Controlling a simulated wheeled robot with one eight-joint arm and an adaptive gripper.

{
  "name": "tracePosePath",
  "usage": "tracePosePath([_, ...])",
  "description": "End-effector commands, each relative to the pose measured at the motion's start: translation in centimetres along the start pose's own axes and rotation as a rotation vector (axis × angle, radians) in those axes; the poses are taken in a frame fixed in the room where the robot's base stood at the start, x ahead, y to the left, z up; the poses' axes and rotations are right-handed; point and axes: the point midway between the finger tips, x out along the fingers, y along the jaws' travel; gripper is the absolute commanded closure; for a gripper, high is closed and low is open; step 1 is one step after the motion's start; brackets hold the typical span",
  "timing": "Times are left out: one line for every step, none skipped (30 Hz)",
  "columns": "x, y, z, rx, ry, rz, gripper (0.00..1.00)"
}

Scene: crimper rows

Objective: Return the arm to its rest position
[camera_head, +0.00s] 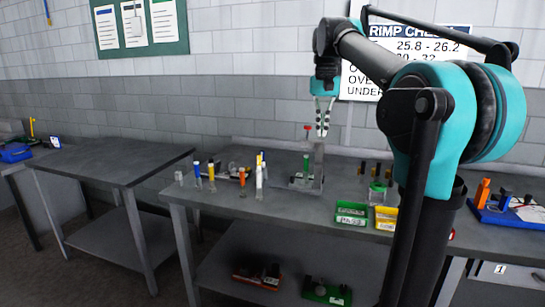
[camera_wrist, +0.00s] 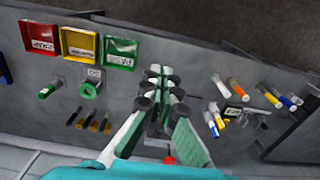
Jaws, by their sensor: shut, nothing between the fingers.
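My gripper (camera_head: 323,134) hangs fingers-down above the back of the middle workbench (camera_head: 240,205), beside a bench press (camera_head: 318,165) with a red knob. Its pale fingers are together with nothing held. The arm reaches up from the right of the head view and bends down over the bench. In the wrist view my gripper (camera_wrist: 162,75) extends over the bench and hides much of the press area; the red knob (camera_wrist: 170,160) shows below.
White, blue, yellow and orange-capped pieces (camera_head: 212,172) stand left of the press. Green (camera_head: 352,213) and yellow (camera_head: 385,221) trays lie at the right; a red tray (camera_wrist: 40,35) shows in the wrist view. Another bench (camera_head: 110,160) at left has a clear top. A wall stands behind.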

Motion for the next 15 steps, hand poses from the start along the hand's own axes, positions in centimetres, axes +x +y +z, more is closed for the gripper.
tracePosePath([0.5,0.1,0.1,-0.003,0.003,-0.001,1.0])
tracePosePath([0.8,0.1,0.1,-0.006,0.006,-0.002,1.0])
tracePosePath([1.3,0.2,0.1,-0.01,0.009,-0.004,1.0])
tracePosePath([1.7,0.2,0.1,-0.012,0.012,-0.005,1.0])
tracePosePath([2.1,0.3,0.1,-0.015,0.016,-0.006,1.0])
tracePosePath([2.7,0.3,0.1,-0.019,0.021,-0.008,1.0])
tracePosePath([3.2,0.4,0.1,-0.022,0.025,-0.01,1.0])
tracePosePath([3.7,0.5,0.1,-0.026,0.029,-0.011,1.0])
tracePosePath([4.5,0.6,0.2,-0.031,0.034,-0.013,1.0])
tracePosePath([5.1,0.6,0.2,-0.036,0.039,-0.015,1.0])
tracePosePath([5.8,0.7,0.3,-0.04,0.044,-0.017,1.0])
tracePosePath([6.7,0.9,0.4,-0.046,0.052,-0.019,1.0])
tracePosePath([7.4,1.0,0.5,-0.051,0.058,-0.021,1.0])
tracePosePath([8.2,1.1,0.6,-0.057,0.064,-0.023,1.0])
tracePosePath([9.4,1.3,0.9,-0.065,0.072,-0.026,1.0])
